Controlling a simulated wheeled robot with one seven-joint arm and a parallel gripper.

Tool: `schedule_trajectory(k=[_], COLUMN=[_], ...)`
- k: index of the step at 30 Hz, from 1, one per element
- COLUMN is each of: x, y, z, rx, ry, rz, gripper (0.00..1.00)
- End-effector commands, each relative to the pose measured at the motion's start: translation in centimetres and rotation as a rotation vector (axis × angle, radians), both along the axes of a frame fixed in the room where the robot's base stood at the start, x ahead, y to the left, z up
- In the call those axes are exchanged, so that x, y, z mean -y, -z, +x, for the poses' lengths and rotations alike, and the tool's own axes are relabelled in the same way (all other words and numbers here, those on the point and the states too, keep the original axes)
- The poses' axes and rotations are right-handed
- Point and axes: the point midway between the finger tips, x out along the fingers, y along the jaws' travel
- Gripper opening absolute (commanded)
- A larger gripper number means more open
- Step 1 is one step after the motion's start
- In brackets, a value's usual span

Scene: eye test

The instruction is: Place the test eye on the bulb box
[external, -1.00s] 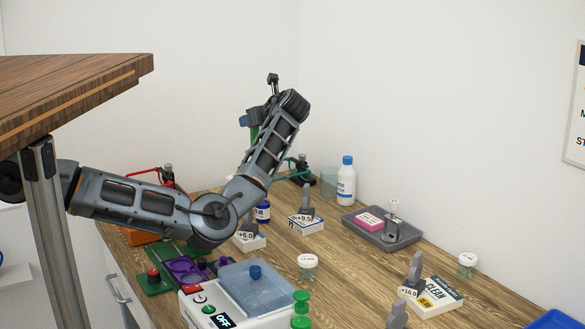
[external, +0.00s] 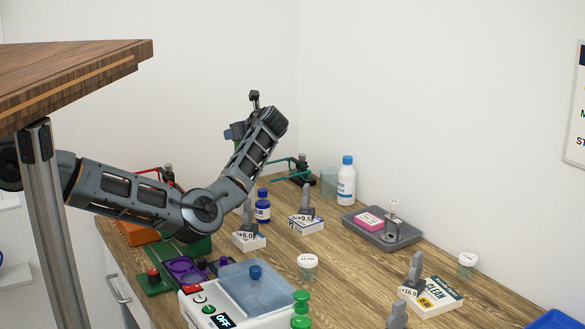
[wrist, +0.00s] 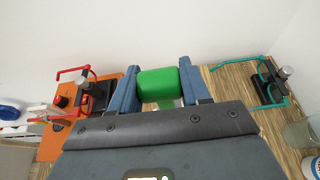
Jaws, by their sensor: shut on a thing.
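My gripper (external: 233,133) is raised above the far left part of the bench, and in the wrist view its two blue fingers (wrist: 158,78) are shut on a green block-like thing (wrist: 157,83). A paler part shows below the green. I cannot tell for certain whether this is the test eye. No box is clearly readable as the bulb box. A white box marked CLEAN (external: 441,297) lies at the front right. Small white boxes stand by the +6.0 tag (external: 250,242) and the +9.5 tag (external: 306,226).
A grey tray (external: 399,241) holds a pink block. A white bottle (external: 346,181), a blue bottle (external: 263,207) and two small jars stand on the bench. Green (wrist: 250,82) and red (wrist: 72,75) wire-armed stands flank the gripper. A white device with a blue lid (external: 257,283) is in front.

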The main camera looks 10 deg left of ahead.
Motion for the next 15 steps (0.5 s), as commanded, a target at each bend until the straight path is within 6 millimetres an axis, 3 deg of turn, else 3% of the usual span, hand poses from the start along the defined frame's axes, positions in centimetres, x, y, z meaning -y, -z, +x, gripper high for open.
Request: schedule_trajectory(k=[8, 15], x=[0.0, 0.1], y=[3.3, 3.6], z=[0.0, 0.0], rx=[-0.001, 0.001], ry=[0.001, 0.001], rz=[0.003, 0.0], gripper=[0.0, 0.0])
